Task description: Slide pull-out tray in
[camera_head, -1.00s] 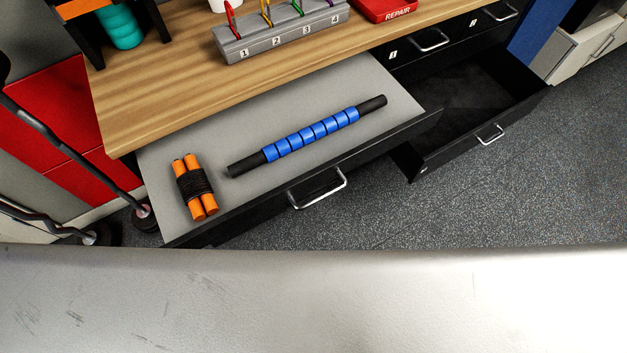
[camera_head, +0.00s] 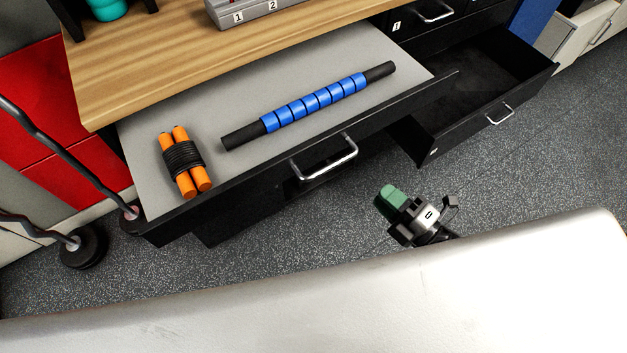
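The pull-out tray (camera_head: 216,105) has a grey surface and a black front, and it stands out from under the wooden worktop. A silver bar handle (camera_head: 325,162) sits on its front. A blue and black roller stick (camera_head: 312,104) and an orange-handled rope bundle (camera_head: 184,163) lie on the tray. My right gripper (camera_head: 388,198), with green fingertips, is over the floor, right of and nearer than the handle, apart from it. Its finger gap cannot be made out. My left gripper is not in view.
An open, empty-looking black drawer (camera_head: 468,92) juts out to the right of the tray. A numbered grey rack (camera_head: 250,12) stands on the worktop (camera_head: 170,65). Barbells (camera_head: 75,160) lean at the left. Speckled floor (camera_head: 520,180) is clear in front of the drawer.

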